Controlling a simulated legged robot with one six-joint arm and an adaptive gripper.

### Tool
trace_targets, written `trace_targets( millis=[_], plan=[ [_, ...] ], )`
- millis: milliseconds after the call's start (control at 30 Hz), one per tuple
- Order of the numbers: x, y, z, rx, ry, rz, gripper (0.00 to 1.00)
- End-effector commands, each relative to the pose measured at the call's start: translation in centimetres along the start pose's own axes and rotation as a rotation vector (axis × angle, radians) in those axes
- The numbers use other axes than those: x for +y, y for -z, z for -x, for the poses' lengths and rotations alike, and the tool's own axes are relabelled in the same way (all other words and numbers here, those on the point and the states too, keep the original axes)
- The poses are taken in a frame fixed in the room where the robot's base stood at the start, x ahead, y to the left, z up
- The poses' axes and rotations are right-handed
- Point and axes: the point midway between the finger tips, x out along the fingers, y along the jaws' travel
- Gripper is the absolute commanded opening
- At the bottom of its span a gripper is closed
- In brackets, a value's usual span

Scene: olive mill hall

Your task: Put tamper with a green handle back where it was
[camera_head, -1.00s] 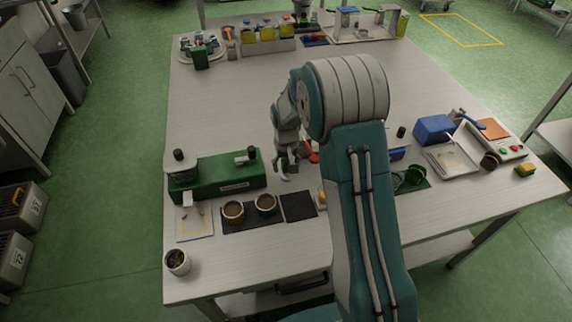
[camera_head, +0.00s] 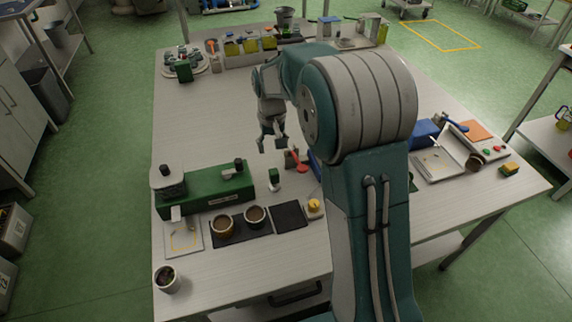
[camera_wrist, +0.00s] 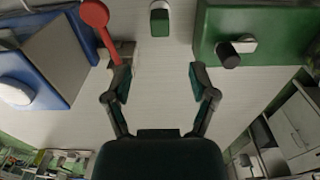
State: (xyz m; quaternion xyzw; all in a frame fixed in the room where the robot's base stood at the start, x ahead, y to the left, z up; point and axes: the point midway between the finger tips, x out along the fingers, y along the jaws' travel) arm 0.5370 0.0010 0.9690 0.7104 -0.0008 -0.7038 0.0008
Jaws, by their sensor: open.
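The tamper with a green handle (camera_head: 274,176) stands upright on the bare table, just right of the green machine. Its handle is up and its pale metal base is down. In the wrist view the tamper (camera_wrist: 159,20) shows at the top centre, beyond my fingertips. My gripper (camera_head: 272,147) is open and empty above the table, behind the tamper in the head view. In the wrist view the two fingers of my gripper (camera_wrist: 160,78) are spread wide with only table between them. They are apart from the tamper.
The green machine (camera_head: 205,190) is left of the tamper. A red-handled tool (camera_head: 298,163) and a blue block (camera_wrist: 35,65) are on its other side.

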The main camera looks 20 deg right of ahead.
Motion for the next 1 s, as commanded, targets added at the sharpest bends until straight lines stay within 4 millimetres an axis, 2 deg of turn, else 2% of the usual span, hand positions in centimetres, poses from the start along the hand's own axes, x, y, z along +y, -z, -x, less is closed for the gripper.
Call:
trace_targets(
  millis=[200,400,500,733,900,1000],
  plan=[
    [0.0,-4.7,6.3,0.097,0.000,0.000,0.74],
    [0.0,-10.2,10.8,0.190,0.001,0.000,0.74],
    [0.0,-13.1,12.4,0.234,0.001,0.000,0.74],
    [0.0,-20.0,14.5,0.342,0.001,0.000,0.74],
    [0.1,-24.7,14.6,0.418,0.001,0.000,0.74],
    [0.0,-26.7,14.2,0.453,0.001,0.000,0.74]
  ],
)
